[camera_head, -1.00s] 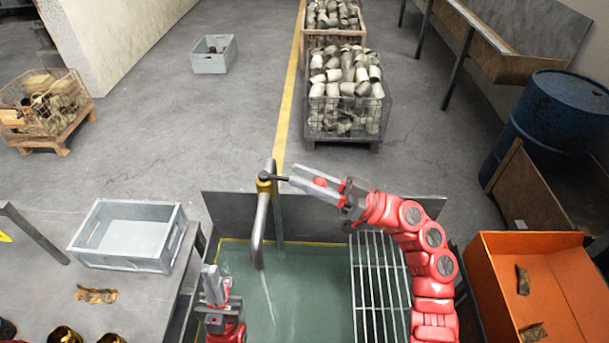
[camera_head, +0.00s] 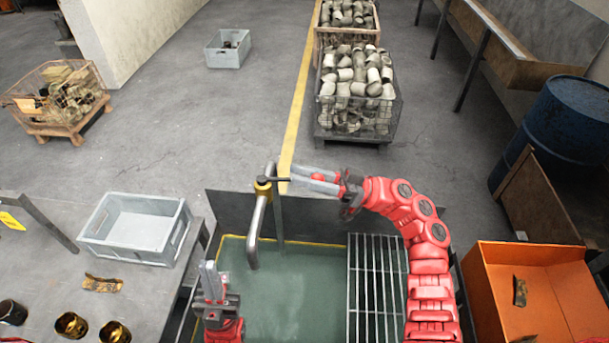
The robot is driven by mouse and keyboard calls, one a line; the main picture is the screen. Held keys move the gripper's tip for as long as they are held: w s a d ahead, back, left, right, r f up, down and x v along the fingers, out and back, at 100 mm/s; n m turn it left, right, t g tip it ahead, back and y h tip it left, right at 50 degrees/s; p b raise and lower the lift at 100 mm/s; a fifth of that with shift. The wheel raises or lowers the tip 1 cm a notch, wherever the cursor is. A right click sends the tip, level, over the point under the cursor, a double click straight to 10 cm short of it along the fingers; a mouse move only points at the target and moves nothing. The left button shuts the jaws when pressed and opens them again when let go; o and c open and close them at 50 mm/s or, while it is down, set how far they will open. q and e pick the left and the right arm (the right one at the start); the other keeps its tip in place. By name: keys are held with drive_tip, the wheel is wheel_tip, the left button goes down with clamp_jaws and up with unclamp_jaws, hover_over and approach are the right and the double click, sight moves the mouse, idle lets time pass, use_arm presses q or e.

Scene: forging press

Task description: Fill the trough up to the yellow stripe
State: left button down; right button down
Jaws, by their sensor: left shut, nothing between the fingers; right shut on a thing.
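The trough (camera_head: 325,208) holds greenish water (camera_head: 290,295). A thin yellow stripe (camera_head: 312,243) shows along its back and left inner walls, with the water surface right at or just below it. A grey tap (camera_head: 253,245) with a brass collar stands at the back wall, its spout over the water. No stream shows below the spout. My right gripper (camera_head: 297,177) is shut on the tap's dark lever (camera_head: 277,180), its fingertips partly hiding the lever. My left gripper (camera_head: 209,270) is shut and empty, pointing up at the trough's left edge.
A metal grate (camera_head: 376,290) covers the trough's right part. A grey crate (camera_head: 160,256) and brass cups (camera_head: 71,324) sit on the left bench. An orange bin (camera_head: 494,300) stands right. A wire basket of metal pieces (camera_head: 325,122) stands behind.

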drive_tip(key=c, duration=0.9)
unclamp_jaws()
drive_tip(key=o, duration=0.3)
drive_tip(key=shift+w, duration=0.1)
drive_tip(key=shift+o, duration=0.2)
drive_tip(key=b+v, duration=0.4)
drive_tip(key=v, duration=0.8)
drive_tip(key=shift+b, duration=0.35)
